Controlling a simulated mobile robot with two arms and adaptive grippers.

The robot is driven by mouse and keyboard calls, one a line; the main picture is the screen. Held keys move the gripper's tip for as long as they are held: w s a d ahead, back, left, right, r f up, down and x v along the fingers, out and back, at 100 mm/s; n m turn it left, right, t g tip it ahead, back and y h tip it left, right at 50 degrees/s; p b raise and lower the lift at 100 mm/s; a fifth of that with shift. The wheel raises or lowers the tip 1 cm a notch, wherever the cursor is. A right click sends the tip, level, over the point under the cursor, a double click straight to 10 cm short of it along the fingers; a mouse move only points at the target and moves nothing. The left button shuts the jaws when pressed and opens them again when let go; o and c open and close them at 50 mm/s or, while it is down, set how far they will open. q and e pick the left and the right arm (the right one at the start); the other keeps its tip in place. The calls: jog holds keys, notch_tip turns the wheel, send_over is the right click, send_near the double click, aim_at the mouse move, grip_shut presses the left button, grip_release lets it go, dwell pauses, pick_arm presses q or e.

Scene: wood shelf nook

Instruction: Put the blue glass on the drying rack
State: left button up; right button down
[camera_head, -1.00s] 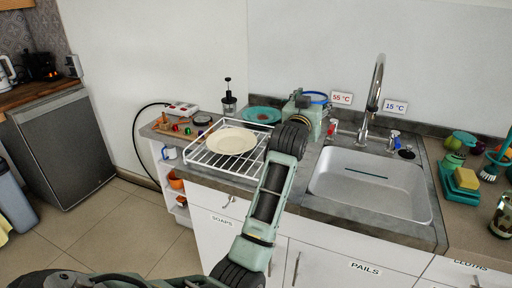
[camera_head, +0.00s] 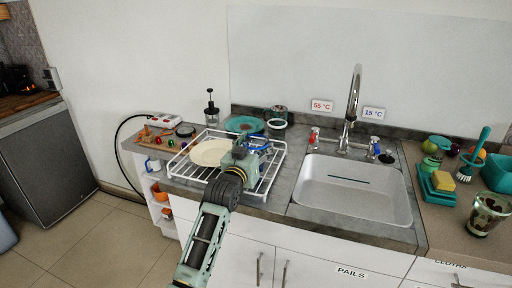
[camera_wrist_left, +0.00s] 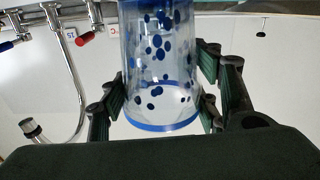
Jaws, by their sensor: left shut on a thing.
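The blue glass (camera_head: 258,145), clear with blue dots and blue bands, is gripped by my left gripper (camera_head: 250,152). In the left wrist view the glass (camera_wrist_left: 160,75) stands between the fingers of the left gripper (camera_wrist_left: 160,103), which press on its sides. In the head view the gripper and glass are over the right part of the white wire drying rack (camera_head: 276,172). The gripper hides much of the glass, and I cannot tell whether its base touches the wires. My right gripper is not in view.
A cream plate (camera_head: 209,152) lies on the rack, left of my gripper. A teal plate (camera_head: 243,124) and a jar (camera_head: 277,121) are behind the rack. The sink (camera_head: 350,197) is to the right. A spotted glass (camera_head: 487,214) stands on the far right counter.

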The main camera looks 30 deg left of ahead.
pick_arm(q)
jog(key=o, duration=1.4)
jog(key=shift+f, duration=0.1)
jog(key=shift+s+d, duration=0.1)
jog(key=shift+s, duration=0.3)
jog(key=b+v, duration=0.1)
jog(key=v, duration=1)
jog(key=shift+s, duration=0.1)
